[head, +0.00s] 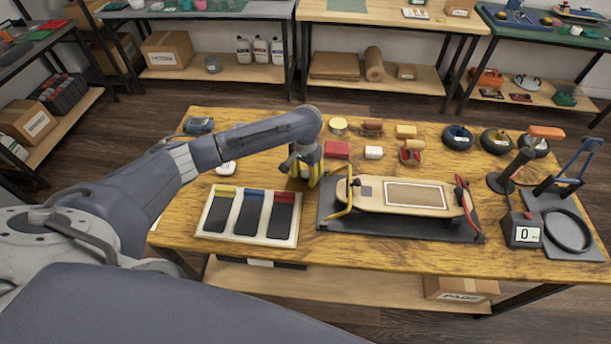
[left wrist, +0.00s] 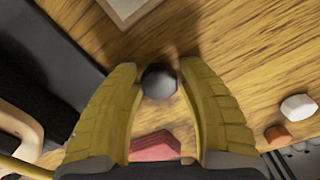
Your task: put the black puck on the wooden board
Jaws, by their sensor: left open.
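The black puck (left wrist: 159,81) lies on the wooden table, between the yellow fingertips of my left gripper (left wrist: 160,76) in the left wrist view. The gripper is open, with one finger on each side of the puck and only small gaps. In the head view my left gripper (head: 304,176) points down just left of the board, and its fingers and arm hide the puck. The wooden board (head: 415,195) is a skateboard-like deck lying on a dark mat (head: 333,221), with a pale rectangle outlined on top and yellow and red parts at its ends. My right gripper is not in view.
A tray (head: 248,239) with three dark pads stands left of the gripper. A red block (head: 337,149), a white block (head: 374,152) and other small items lie behind. A scale display (head: 522,231) and a stand (head: 500,182) are to the right of the mat.

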